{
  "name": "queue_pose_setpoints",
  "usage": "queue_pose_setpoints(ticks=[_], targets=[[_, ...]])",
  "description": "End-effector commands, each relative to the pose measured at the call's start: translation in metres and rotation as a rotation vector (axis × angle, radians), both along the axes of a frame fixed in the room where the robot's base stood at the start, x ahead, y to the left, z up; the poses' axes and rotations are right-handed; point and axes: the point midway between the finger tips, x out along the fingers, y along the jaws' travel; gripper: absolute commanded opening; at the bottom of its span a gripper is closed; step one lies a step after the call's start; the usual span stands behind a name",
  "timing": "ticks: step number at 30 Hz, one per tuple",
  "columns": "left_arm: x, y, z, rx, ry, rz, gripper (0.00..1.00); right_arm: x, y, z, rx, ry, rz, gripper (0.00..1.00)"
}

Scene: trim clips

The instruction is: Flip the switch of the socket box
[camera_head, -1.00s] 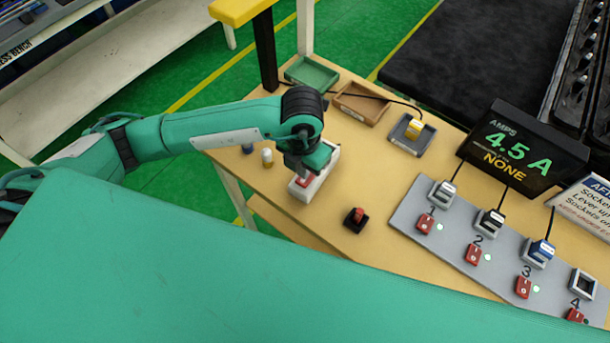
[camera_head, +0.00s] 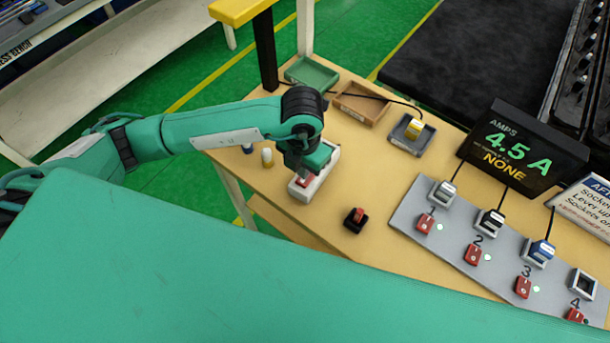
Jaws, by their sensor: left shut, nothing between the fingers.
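The socket box (camera_head: 331,158) is a white box near the left edge of the wooden table, with a red switch (camera_head: 303,181) at its near end. My left gripper (camera_head: 302,173) is shut and empty. It points down over the near end of the box, right at the red switch. The gripper covers the middle of the box and part of the switch, so I cannot tell whether it touches the switch or which way the switch is set. My right gripper is not in view.
A black base with a red lever (camera_head: 356,219) stands right of the box. A grey panel (camera_head: 408,215) holds numbered sockets and red switches. A display (camera_head: 521,150) reads 4.5 A and NONE. A green tray (camera_head: 311,72), a brown tray (camera_head: 361,103) and a grey tray (camera_head: 403,138) lie behind.

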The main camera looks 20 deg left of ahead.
Motion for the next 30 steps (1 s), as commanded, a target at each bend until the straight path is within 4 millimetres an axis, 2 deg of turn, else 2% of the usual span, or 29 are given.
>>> queue_pose_setpoints(ticks=[30], targets=[[0.0,0.0,-0.013,0.0,0.0,0.0,0.0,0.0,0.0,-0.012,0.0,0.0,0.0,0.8]])
